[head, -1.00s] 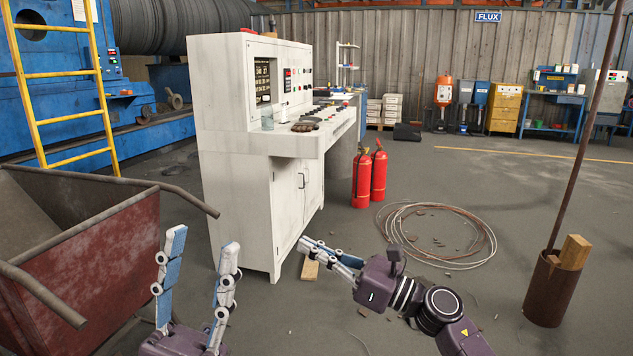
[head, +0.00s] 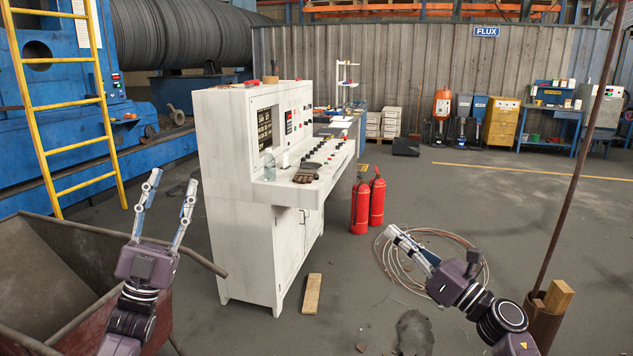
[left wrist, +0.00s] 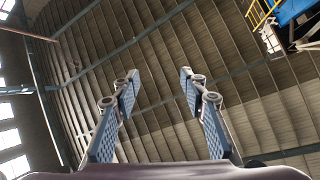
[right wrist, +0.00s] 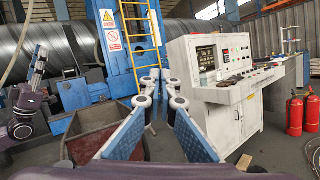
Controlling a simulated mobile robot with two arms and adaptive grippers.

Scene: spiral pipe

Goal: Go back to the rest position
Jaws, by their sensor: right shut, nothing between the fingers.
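My left gripper (head: 173,183) points upward in the head view, in front of the control cabinet's left side and above the red cart. Its two fingers are spread and empty. In the left wrist view its fingers (left wrist: 158,78) stand apart against the roof. My right gripper (head: 391,232) is at the right of the head view, pointing left, over the floor by the wire coil. It is shut with nothing in it. In the right wrist view its fingers (right wrist: 158,82) point towards the blue machine and cabinet, touching neither.
The white control cabinet (head: 235,190) stands in the middle, with a glove (head: 306,173) on its desk. The red cart (head: 75,322) is close at the left. Two red extinguishers (head: 361,207), a wire coil (head: 470,248) and a rusty bin (head: 541,325) stand or lie at the right.

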